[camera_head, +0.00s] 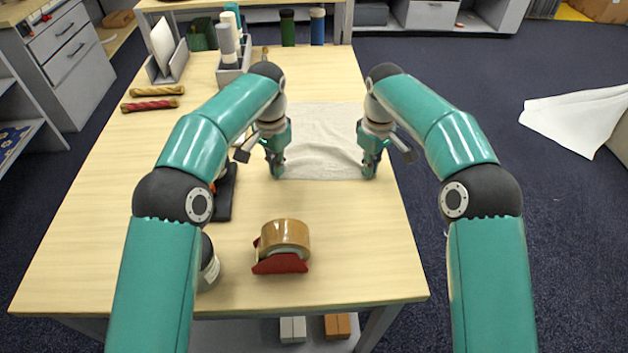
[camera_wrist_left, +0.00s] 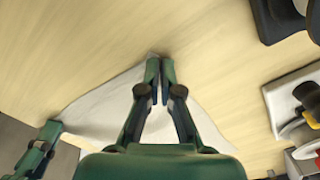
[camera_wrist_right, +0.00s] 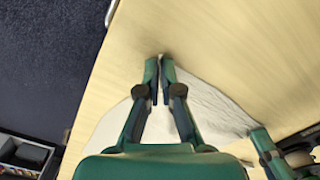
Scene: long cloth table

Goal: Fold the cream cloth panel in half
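The cream cloth panel (camera_head: 322,130) lies on the table, lightly wrinkled, between my two arms. My left gripper (camera_head: 277,174) is at its near left corner. In the left wrist view my left gripper (camera_wrist_left: 160,62) has its fingers nearly together on the corner of the cloth (camera_wrist_left: 100,112). My right gripper (camera_head: 369,174) is at the near right corner. In the right wrist view my right gripper (camera_wrist_right: 160,62) is closed the same way, with the cloth (camera_wrist_right: 212,108) running up to its fingertips. The cloth's outer sides are partly hidden by my arms.
A tape dispenser (camera_head: 285,240) stands in front of the cloth. A dark object (camera_head: 226,192) lies left of it, partly behind my left arm. Rolled bundles (camera_head: 152,104), a file holder (camera_head: 168,62) and a bottle box (camera_head: 232,68) are farther left. The table's right edge is close to my right gripper.

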